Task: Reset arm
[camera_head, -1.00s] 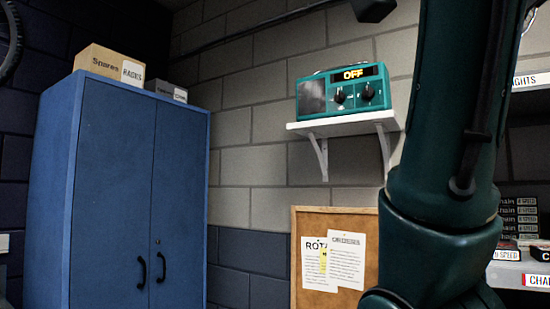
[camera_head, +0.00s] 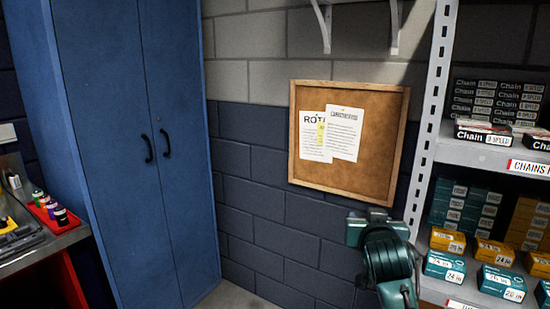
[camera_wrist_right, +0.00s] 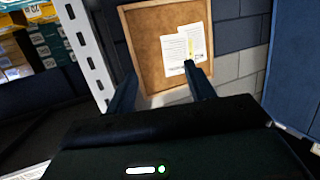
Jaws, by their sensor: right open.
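My right arm shows at the lower right of the head view, with its teal gripper (camera_head: 376,226) in front of the wall below the cork board (camera_head: 376,165). The fingertips are hard to make out there. In the right wrist view the two dark fingers of my right gripper (camera_wrist_right: 160,70) stand apart with nothing between them. They point toward the cork board (camera_wrist_right: 150,60) and its pinned papers. My left gripper is out of view.
A blue cabinet (camera_head: 125,130) stands closed at the left. A grey shelf rack (camera_head: 432,120) with several chain and tube boxes stands close at the right of my right arm. A bench with a red tray (camera_head: 48,217) of small bottles is at the far left.

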